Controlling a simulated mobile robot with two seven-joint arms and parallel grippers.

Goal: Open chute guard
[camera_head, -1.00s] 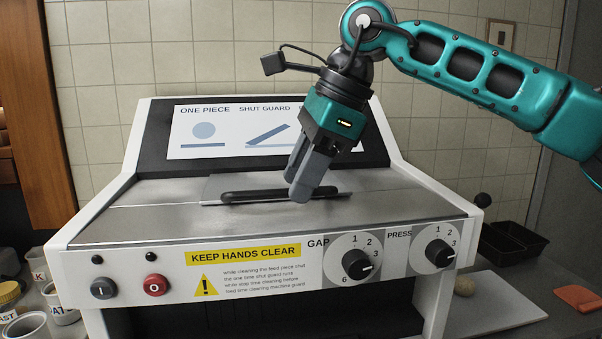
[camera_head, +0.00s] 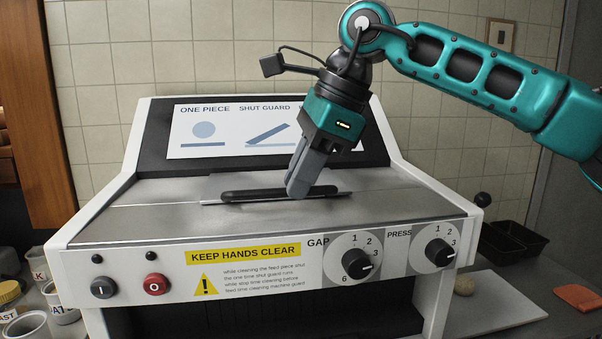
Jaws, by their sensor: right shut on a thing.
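The chute guard (camera_head: 250,184) is a flat grey metal flap on top of the white machine (camera_head: 90,228). It lies down, level with the metal top. A dark bar handle (camera_head: 252,194) runs along its front edge. My right gripper (camera_head: 298,190) comes down from the upper right and is shut on the handle, right of its middle. The fingers hide a short part of the handle. My left gripper is not in view.
The front panel carries a dark start button (camera_head: 104,289), a red stop button (camera_head: 155,285), a gap dial (camera_head: 357,263) and a press dial (camera_head: 439,252). Cups (camera_head: 62,303) stand at lower left.

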